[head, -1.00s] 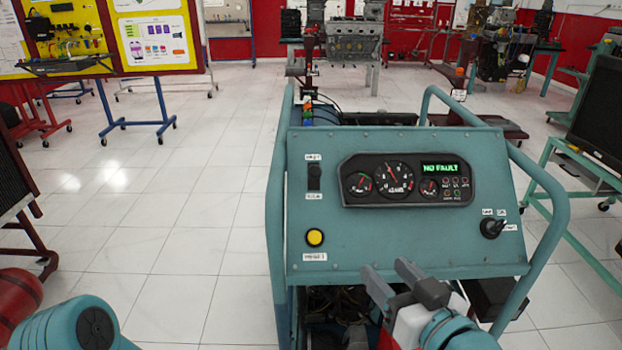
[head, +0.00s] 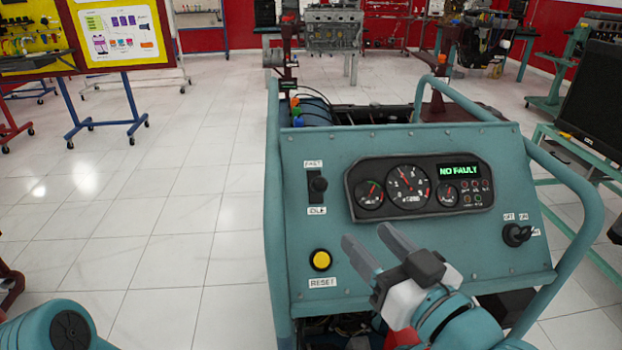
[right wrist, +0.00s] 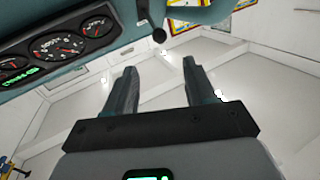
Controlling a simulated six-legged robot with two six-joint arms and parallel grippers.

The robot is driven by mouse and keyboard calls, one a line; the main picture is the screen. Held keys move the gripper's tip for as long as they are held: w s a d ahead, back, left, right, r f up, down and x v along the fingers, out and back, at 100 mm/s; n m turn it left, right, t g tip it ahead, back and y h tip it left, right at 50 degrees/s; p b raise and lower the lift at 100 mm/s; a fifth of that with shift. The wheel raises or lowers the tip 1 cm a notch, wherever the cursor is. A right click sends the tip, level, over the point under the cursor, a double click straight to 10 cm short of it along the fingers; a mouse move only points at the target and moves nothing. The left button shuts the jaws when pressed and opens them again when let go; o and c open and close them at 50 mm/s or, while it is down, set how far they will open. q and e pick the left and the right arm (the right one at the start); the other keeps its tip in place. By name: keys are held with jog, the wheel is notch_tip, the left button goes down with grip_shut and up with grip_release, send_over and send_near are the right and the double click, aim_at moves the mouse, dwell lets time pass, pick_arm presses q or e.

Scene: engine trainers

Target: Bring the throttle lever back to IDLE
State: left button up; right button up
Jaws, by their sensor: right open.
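The throttle lever (head: 318,185) is a small black knob in a dark upright slot on the left of the teal panel (head: 300,235). The FAST label (head: 313,163) is above it and the IDLE label (head: 317,210) below. The knob looks to be in the slot's upper to middle part. My right gripper (head: 368,238) is open and empty, below and right of the lever, apart from it. In the right wrist view, a black knob (right wrist: 159,35), which looks like the lever, is just beyond the open fingers (right wrist: 160,72). My left gripper is out of the picture.
A yellow RESET button (head: 320,261) is below the lever. A gauge cluster (head: 420,188) reading NO FAULT and a key switch (head: 516,235) are to the right. Teal tube rails (head: 573,205) flank the panel. Open tiled floor (head: 170,230) is at the left.

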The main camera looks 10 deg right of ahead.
aim_at(324, 190)
jog(key=p+x, duration=0.3)
jog(key=x, duration=1.3)
jog(key=shift+d, duration=0.2)
